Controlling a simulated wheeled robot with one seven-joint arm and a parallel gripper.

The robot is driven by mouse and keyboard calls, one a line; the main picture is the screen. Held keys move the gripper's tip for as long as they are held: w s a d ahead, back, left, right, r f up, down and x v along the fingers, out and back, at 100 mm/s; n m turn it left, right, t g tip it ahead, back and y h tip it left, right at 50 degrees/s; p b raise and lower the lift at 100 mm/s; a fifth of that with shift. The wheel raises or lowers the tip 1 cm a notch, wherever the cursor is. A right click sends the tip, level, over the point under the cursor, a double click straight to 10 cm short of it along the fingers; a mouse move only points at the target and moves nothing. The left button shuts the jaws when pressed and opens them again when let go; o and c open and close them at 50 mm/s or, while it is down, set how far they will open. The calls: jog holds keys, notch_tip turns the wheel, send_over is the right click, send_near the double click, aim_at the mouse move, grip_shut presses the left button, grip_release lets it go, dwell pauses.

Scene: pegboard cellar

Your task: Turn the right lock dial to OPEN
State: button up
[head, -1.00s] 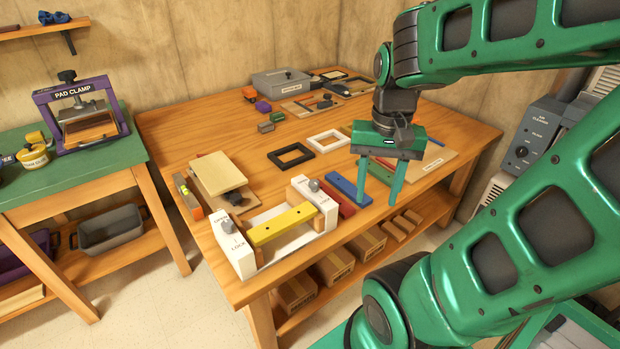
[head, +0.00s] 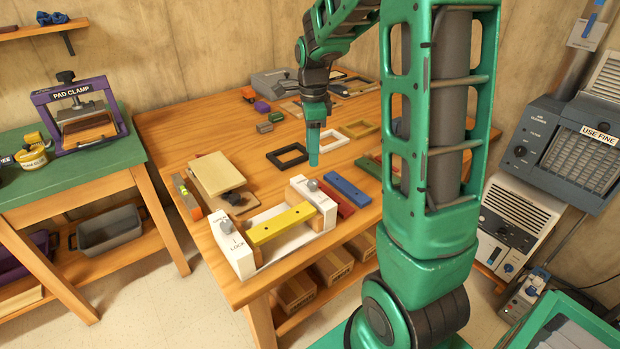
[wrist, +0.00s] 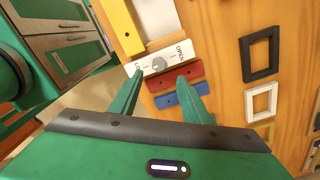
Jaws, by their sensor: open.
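A white jig holds a yellow bar (head: 280,224) between two end blocks. The right lock dial, a grey knob (head: 313,185), sits on the right end block (head: 304,188). In the wrist view the knob (wrist: 158,64) stands between the OPEN label on the right and the LOCK label, partly hidden by a finger, on the left. Which mark it points to is unclear. The left lock dial (head: 226,226) is on the other block. My gripper (head: 313,161) is open and empty above the bench behind the right block; its fingers (wrist: 160,78) straddle the knob's image, apart from it.
A red bar (head: 338,203) and a blue bar (head: 347,187) lie right of the jig. A black frame (head: 287,156) lies behind it. A tan board (head: 217,174) and a spirit level (head: 187,196) are on the left. The wooden bench (head: 180,135) is clear at its back left.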

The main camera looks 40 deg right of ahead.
aim_at(312, 182)
notch_tip(312, 182, down, 10)
jog(key=shift+r, duration=0.1)
dwell(0.4)
jog(key=c, duration=1)
